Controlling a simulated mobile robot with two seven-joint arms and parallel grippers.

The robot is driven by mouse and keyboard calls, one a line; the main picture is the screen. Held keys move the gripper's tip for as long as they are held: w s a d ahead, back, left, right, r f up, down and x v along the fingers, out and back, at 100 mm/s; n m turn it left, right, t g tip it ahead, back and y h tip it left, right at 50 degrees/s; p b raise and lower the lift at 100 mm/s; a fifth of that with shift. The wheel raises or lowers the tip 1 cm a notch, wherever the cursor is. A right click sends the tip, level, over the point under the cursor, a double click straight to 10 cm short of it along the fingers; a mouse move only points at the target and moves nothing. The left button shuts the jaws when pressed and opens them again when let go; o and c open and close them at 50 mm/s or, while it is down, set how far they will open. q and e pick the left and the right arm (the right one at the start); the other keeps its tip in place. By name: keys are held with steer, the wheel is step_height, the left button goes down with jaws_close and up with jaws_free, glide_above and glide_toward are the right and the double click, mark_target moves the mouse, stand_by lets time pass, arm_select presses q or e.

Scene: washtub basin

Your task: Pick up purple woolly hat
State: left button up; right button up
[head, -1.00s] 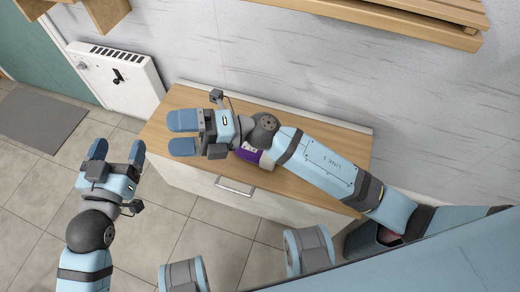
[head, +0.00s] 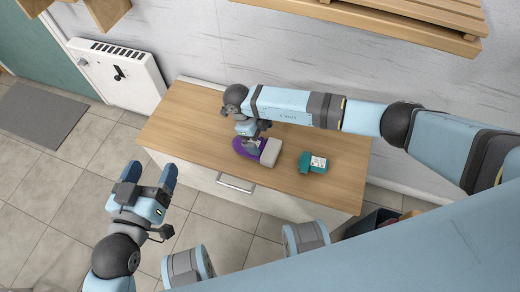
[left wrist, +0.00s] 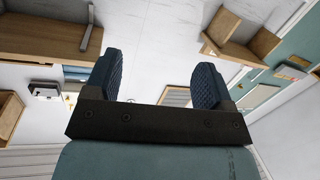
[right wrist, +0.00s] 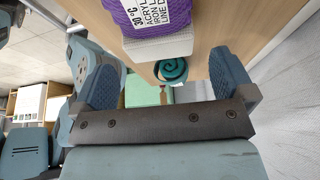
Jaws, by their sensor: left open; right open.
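The purple woolly hat (head: 242,148) lies on the wooden top of the cabinet (head: 190,110), partly hidden under my right gripper. Its pale grey-white part (head: 271,152) faces right. My right gripper (head: 252,142) is open and points down over the hat. In the right wrist view, the hat (right wrist: 140,14) with its white printed label is at the top, with its pale part (right wrist: 158,47) nearer the fingers (right wrist: 160,72). I cannot tell whether they touch. My left gripper (head: 150,173) is open and empty, over the floor left of the cabinet; the left wrist view also shows it (left wrist: 155,80).
A teal box with a white label (head: 313,163) lies right of the hat. A teal spiral item (right wrist: 172,69) shows between the fingers in the right wrist view. The wall stands behind the cabinet, and a wooden shelf (head: 400,25) hangs above. The cabinet top's left part is clear.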

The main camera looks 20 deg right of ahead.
mark_target(267, 148)
steer(key=shift+x, duration=0.95)
steer(key=shift+s+d+f, duration=0.15)
steer(key=shift+f, duration=0.25)
steer(key=b+x, duration=0.1)
steer(key=x, duration=0.2)
steer(key=shift+s+d+f+b, duration=0.2)
steer(key=shift+s+f+b, duration=0.1)
steer(key=shift+b, duration=0.1)
steer(key=shift+d+f, duration=0.15)
steer(key=shift+f, duration=0.1)
steer(key=c, duration=0.5)
arm_select(q)
steer(key=r, duration=0.1)
steer(key=d+r+t+h, duration=0.1)
steer(key=r, duration=0.1)
steer(key=shift+d+r+t+h, duration=0.2)
steer(key=shift+r+t+h, duration=0.1)
arm_select(e)
steer(key=shift+c, duration=0.8)
